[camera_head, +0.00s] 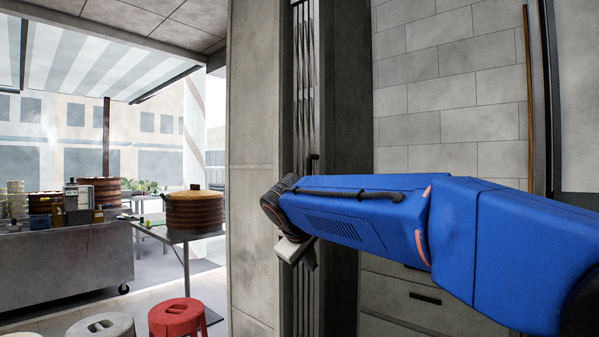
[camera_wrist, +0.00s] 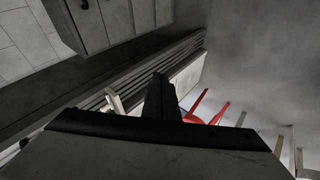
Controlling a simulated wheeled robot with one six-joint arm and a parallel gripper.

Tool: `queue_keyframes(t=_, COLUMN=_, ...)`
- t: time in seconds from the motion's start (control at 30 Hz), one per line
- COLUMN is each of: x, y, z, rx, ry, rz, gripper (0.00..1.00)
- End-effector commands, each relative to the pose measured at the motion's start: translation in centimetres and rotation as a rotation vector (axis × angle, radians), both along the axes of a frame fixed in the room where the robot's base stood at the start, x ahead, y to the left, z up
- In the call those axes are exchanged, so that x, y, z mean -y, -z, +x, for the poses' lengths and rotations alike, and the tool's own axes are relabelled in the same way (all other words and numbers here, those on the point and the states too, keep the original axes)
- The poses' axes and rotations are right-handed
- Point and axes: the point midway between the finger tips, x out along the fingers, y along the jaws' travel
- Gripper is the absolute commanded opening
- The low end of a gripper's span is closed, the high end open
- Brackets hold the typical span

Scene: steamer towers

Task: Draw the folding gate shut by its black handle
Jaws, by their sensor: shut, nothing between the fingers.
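The folding gate (camera_head: 307,90) is a bundle of upright grey metal slats, folded up in a recess beside the concrete pillar. In the wrist view its slats (camera_wrist: 165,62) run diagonally behind my fingers. A small dark piece (camera_head: 314,158), possibly the top of the black handle, sticks up just above my arm at the slats. My gripper (camera_head: 309,263) is shut and empty, pointing down in front of the lower slats. It also shows in the wrist view (camera_wrist: 160,92). I cannot tell whether it touches the gate.
A concrete pillar (camera_head: 254,130) stands left of the gate. Beyond it, an open area holds a red stool (camera_head: 177,317), a grey stool (camera_head: 100,326), a woven steamer (camera_head: 195,212) on a table and a metal counter (camera_head: 65,265). Drawers (camera_head: 400,300) stand at right.

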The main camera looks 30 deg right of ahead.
Motion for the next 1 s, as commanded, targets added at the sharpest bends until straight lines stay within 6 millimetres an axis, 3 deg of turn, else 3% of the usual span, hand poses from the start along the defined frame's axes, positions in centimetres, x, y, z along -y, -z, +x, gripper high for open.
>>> queue_keyframes(t=0.1, x=1.6, y=-3.6, z=5.2, rx=0.009, ry=-0.007, rz=-0.112, gripper=0.0)
queue_keyframes(t=0.6, x=6.3, y=-17.1, z=24.5, rx=0.058, ry=0.014, rz=-0.589, gripper=0.0)
queue_keyframes(t=0.8, x=7.0, y=-21.0, z=30.4, rx=0.075, ry=0.045, rz=-0.761, gripper=0.0)
queue_keyframes(t=1.0, x=7.1, y=-23.1, z=33.7, rx=0.083, ry=0.069, rz=-0.868, gripper=0.0)
